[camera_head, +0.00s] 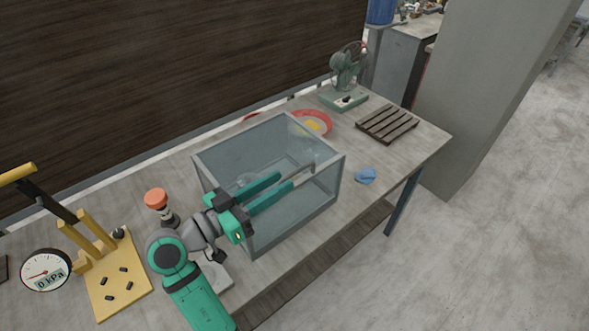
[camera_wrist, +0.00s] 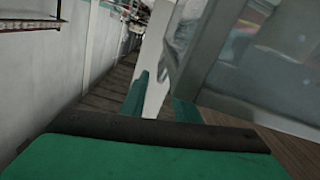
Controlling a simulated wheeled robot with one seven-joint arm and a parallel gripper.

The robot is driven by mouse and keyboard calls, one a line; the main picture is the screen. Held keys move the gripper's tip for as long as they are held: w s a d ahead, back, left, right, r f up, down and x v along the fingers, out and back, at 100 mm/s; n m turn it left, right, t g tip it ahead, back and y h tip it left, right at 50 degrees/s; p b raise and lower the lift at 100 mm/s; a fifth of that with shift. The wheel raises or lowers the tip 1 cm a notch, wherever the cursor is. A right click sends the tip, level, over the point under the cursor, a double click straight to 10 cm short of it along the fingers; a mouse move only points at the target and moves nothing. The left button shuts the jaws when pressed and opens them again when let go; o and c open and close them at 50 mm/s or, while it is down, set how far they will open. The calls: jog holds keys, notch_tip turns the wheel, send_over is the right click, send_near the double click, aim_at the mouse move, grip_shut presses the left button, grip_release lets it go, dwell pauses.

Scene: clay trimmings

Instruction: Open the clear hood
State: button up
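The clear hood (camera_head: 318,194) is a see-through box with grey edges, standing on the table in the middle of the head view. Its grey frame and clear pane (camera_wrist: 235,65) fill the right of the wrist view. My gripper (camera_head: 300,175) reaches across the hood from the left, with its two green fingers apart. A light grey bar lies by the fingertips in the head view. In the wrist view, a pale strip (camera_wrist: 158,88) shows between the fingers; I cannot tell whether they touch it. The hood's hinge side is not clear.
A red dish (camera_head: 322,118), a green fan (camera_head: 346,75), a slatted wooden rack (camera_head: 386,124) and a blue cloth (camera_head: 366,176) lie beyond and right of the hood. A yellow press (camera_head: 112,290) and a pressure gauge (camera_head: 46,270) stand at left. A dark wall runs behind.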

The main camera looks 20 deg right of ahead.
aim_at(310, 164)
jog(key=x, duration=0.6)
jog(key=shift+w+d, duration=0.1)
jog(key=shift+d, duration=0.1)
grip_shut()
